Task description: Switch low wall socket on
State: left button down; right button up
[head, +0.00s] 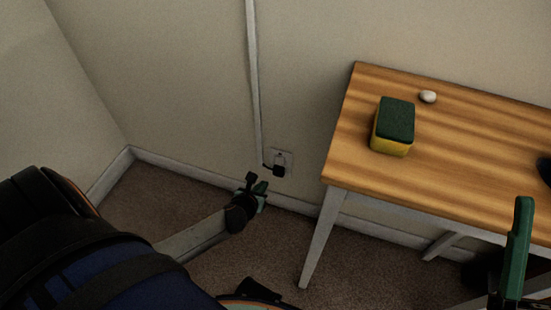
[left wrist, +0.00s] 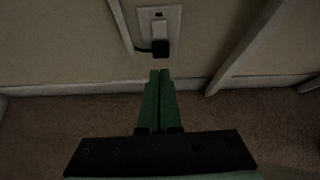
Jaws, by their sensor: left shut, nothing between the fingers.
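The low wall socket (head: 287,156) is a pale plate on the wall just above the skirting board, left of the table. In the left wrist view the socket plate (left wrist: 174,17) is at the top centre. A black plug (head: 279,170) sits in it with a dark cable at its left. A small dark mark, perhaps the switch (left wrist: 158,14), shows above the plug; its position cannot be told. My left gripper (head: 262,187) is just below and left of the socket. Its green fingers (left wrist: 160,73) are together and empty, pointing at the plug, apparently apart from it.
A wooden table (head: 450,140) stands right of the socket, its front leg (head: 321,240) near my left gripper. A green and yellow sponge (head: 394,126) and a pale pebble-like object (head: 428,96) lie on it. A white cable duct (head: 254,80) runs down the wall.

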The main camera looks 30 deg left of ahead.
pick_arm(q)
jog(key=shift+m, duration=0.3)
jog(key=shift+w+f, duration=0.1)
jog(key=b, duration=0.7)
send_near(279, 165)
notch_tip(279, 165, down, 4)
jog(key=w, duration=0.3)
jog(key=w+a+b, duration=0.1)
jog(key=w, duration=0.1)
jog(key=shift+a, duration=0.15)
pick_arm(e)
notch_tip(279, 165, down, 9)
jog(key=a, duration=0.1)
jog(key=shift+w+g, duration=0.2)
jog(key=shift+g, duration=0.2)
jog(key=shift+a+r, duration=0.1)
jog(key=shift+r, duration=0.1)
